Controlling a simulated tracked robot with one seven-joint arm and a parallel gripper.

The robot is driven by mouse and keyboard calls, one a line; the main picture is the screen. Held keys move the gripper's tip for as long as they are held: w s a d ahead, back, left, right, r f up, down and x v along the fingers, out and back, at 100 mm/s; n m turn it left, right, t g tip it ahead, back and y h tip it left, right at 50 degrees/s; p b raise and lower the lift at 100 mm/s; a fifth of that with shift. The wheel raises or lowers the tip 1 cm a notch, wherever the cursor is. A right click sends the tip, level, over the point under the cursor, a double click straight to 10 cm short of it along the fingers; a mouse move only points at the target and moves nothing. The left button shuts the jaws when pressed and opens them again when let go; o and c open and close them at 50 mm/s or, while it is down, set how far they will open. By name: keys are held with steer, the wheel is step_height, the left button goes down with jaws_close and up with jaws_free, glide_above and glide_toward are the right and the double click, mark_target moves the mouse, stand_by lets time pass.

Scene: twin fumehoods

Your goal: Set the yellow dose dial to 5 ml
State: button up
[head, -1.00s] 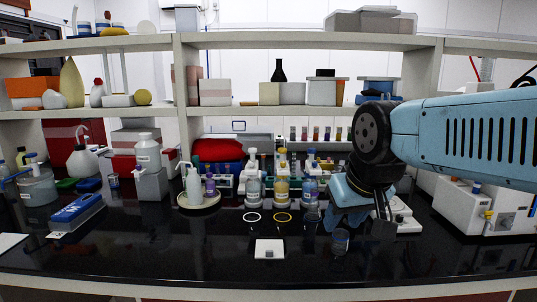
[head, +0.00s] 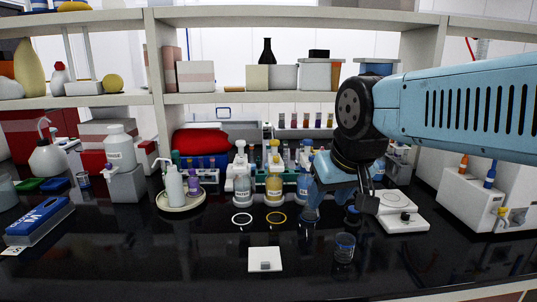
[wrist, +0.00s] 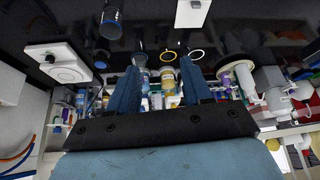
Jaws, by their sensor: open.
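The bottle with the yellow label and yellow-topped dispenser (head: 274,187) stands upright on the black bench, between a white-labelled bottle (head: 242,187) and a blue one partly behind my gripper. Its dial markings are too small to read. A yellow ring (head: 276,218) lies on the bench in front of it. My gripper (head: 340,207) is open and empty, to the right of the yellow bottle and apart from it. In the wrist view the yellow bottle (wrist: 168,79) shows beyond and between the two blue fingers (wrist: 158,64).
A white square pad (head: 265,259) and a small glass beaker (head: 344,247) are at the front. A white plate device (head: 403,219) is right of my gripper. A tray with a pump bottle (head: 175,187) stands left.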

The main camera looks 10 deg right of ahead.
steer(key=w+r+m+g, duration=0.1)
steer(key=w+r+m, duration=0.1)
steer(key=w+r, duration=0.5)
steer(key=r+m+g, duration=0.2)
steer(key=m+g, duration=0.3)
glide_above(276, 159)
steer(key=w, duration=0.1)
steer(key=f, duration=1.4)
steer(key=shift+d, duration=0.2)
steer(key=shift+c, duration=0.3)
